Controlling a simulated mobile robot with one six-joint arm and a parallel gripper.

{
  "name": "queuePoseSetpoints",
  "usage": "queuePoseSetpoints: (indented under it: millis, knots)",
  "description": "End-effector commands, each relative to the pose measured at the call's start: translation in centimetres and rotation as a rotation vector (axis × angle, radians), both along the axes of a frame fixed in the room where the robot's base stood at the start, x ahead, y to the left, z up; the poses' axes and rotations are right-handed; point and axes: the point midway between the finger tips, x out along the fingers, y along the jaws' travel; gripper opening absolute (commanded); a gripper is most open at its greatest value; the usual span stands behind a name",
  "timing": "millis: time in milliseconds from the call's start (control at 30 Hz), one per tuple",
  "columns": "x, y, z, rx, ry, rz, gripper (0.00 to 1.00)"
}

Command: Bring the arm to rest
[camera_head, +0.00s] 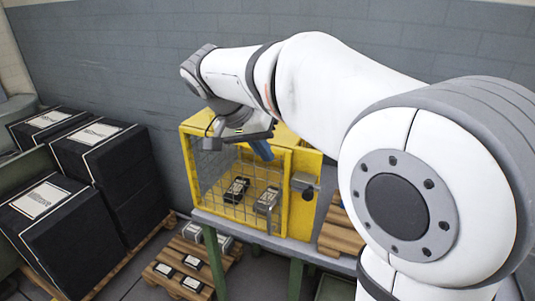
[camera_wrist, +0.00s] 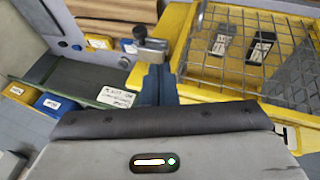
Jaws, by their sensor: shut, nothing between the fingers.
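My white arm reaches from the right of the head view across to the left, bent above a yellow cage (camera_head: 301,222). My gripper (camera_head: 262,151) hangs in front of the cage's upper part, with its blue fingers together and empty. In the wrist view my gripper (camera_wrist: 157,72) shows as two blue fingers side by side, left of the cage's wire mesh (camera_wrist: 245,82). I cannot tell whether the fingers touch the cage.
The cage stands on a grey table (camera_head: 262,239) and holds dark labelled items (camera_head: 236,189). A latch (camera_head: 304,182) sits on its front right. Black boxes (camera_head: 104,148) on a pallet stand left. A low pallet (camera_head: 188,268) with small items lies on the floor. A wall is behind.

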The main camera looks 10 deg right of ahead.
Motion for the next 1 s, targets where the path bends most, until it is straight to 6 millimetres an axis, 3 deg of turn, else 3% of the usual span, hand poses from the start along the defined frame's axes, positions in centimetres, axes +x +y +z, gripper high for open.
queuePoseSetpoints:
  millis: [167,267,367,500,700,833,1000]
  knots:
    - [0.0,0.0,0.0,0.000,0.000,-0.001,0.00]
    - [-1.3,-1.2,-0.8,0.033,0.027,0.036,0.00]
    - [-4.0,-3.2,-2.7,0.101,0.075,0.120,0.00]
    - [-9.2,-5.7,-6.5,0.227,0.113,0.274,0.00]
    - [-15.2,-7.0,-11.5,0.342,0.079,0.447,0.00]
    - [-17.1,-7.2,-13.3,0.368,0.052,0.503,0.00]
    - [-17.7,-7.2,-13.9,0.373,0.042,0.525,0.00]
